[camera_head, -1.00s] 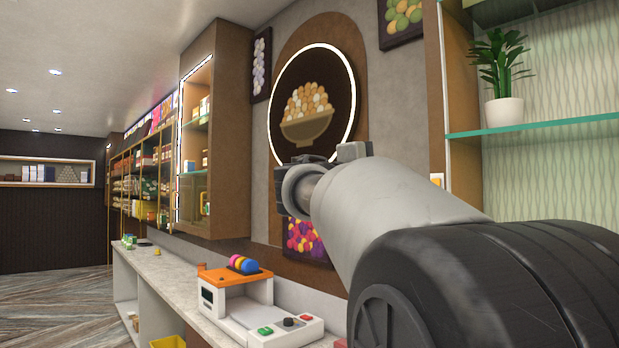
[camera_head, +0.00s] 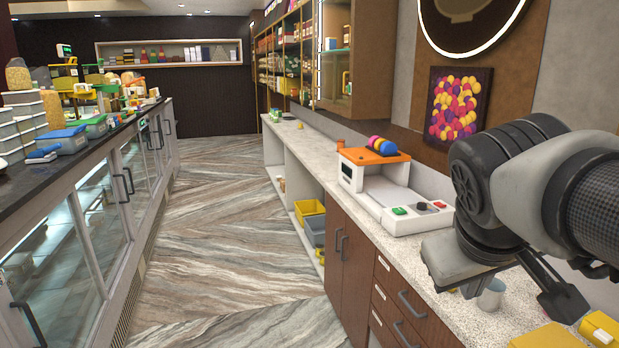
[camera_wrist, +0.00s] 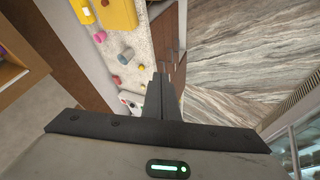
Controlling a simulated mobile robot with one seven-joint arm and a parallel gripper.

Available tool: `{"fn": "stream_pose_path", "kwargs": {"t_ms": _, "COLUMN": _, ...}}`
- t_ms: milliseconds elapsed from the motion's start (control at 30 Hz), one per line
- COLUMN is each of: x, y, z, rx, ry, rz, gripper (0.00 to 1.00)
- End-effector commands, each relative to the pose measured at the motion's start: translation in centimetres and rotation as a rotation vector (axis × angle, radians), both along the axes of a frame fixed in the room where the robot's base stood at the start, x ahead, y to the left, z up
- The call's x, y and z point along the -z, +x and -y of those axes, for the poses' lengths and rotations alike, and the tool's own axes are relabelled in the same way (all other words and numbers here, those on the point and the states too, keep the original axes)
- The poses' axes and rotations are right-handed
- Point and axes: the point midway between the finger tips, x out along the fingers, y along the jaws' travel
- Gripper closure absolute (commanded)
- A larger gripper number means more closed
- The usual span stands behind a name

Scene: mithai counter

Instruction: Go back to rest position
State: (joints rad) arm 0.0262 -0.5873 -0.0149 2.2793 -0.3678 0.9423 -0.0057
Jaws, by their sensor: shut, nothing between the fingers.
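My gripper (camera_wrist: 162,80) shows in the wrist view with its two dark fingers together and nothing between them. It points down over the edge between the counter and the floor. In the head view my arm comes in from the right, bent, with its wrist end above the right-hand counter (camera_head: 335,180). The fingertips are hard to make out there. No object is held.
On the counter are an orange and white machine (camera_head: 375,157) with coloured discs, a grey cup (camera_head: 491,295) and yellow boxes (camera_head: 605,328). A glass display case (camera_head: 95,215) stands left. The striped floor (camera_head: 230,230) between is clear.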

Motion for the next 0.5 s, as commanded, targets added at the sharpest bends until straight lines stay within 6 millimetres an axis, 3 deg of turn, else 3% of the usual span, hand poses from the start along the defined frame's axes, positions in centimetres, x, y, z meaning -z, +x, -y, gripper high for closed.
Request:
{"fn": "stream_pose_path", "kwargs": {"t_ms": 100, "x": 2.5, "y": -3.0, "z": -4.7, "rx": 0.001, "ry": 0.192, "rz": -0.002, "gripper": 1.0}}
{"fn": "stream_pose_path", "kwargs": {"t_ms": 200, "x": 4.0, "y": -4.5, "z": -7.2, "rx": 0.008, "ry": 0.299, "rz": -0.003, "gripper": 1.0}}
{"fn": "stream_pose_path", "kwargs": {"t_ms": 300, "x": 4.8, "y": -5.2, "z": -8.4, "rx": 0.013, "ry": 0.351, "rz": -0.006, "gripper": 1.0}}
{"fn": "stream_pose_path", "kwargs": {"t_ms": 500, "x": 4.8, "y": -5.2, "z": -8.4, "rx": 0.013, "ry": 0.353, "rz": -0.006, "gripper": 1.0}}
